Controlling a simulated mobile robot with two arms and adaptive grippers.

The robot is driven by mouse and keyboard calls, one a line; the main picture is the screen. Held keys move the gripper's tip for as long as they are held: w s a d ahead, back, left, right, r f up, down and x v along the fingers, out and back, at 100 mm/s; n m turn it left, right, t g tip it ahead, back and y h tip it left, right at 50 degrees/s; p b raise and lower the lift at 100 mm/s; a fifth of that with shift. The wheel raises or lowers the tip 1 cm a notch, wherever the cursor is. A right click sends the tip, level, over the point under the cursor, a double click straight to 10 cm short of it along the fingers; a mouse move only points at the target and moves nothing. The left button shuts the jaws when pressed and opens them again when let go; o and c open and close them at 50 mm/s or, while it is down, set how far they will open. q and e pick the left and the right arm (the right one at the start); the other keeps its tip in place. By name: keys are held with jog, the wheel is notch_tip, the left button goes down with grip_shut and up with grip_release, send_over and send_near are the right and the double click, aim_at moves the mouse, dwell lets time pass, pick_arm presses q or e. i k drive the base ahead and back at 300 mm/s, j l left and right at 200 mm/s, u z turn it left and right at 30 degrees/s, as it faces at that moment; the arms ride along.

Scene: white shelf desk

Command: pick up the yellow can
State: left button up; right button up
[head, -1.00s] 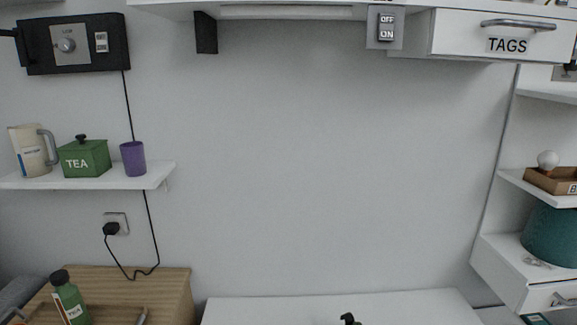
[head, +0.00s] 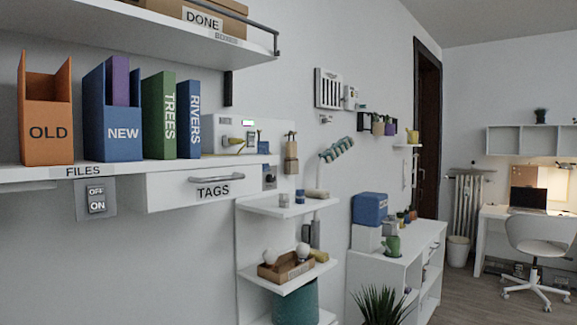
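A small yellow object (head: 412,136), which looks like a watering can, stands on a small white wall shelf (head: 408,146) in the right half of the head view, near the dark door frame. It is far off and too small to make out in detail. No other yellow can shows clearly. Neither of my grippers is in view.
A shelf of box files (head: 112,132) and a TAGS drawer (head: 214,192) are close on the left. White shelves (head: 286,207) and a low white cabinet (head: 382,270) with a plant (head: 378,305) follow. Open floor (head: 462,290) leads to a desk and chair (head: 540,238).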

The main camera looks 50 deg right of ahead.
aim_at(412, 136)
jog(key=z, duration=2.3)
jog(key=u, duration=1.8)
jog(key=z, duration=1.8)
jog(key=i+z, duration=0.15)
jog(key=z, duration=0.35)
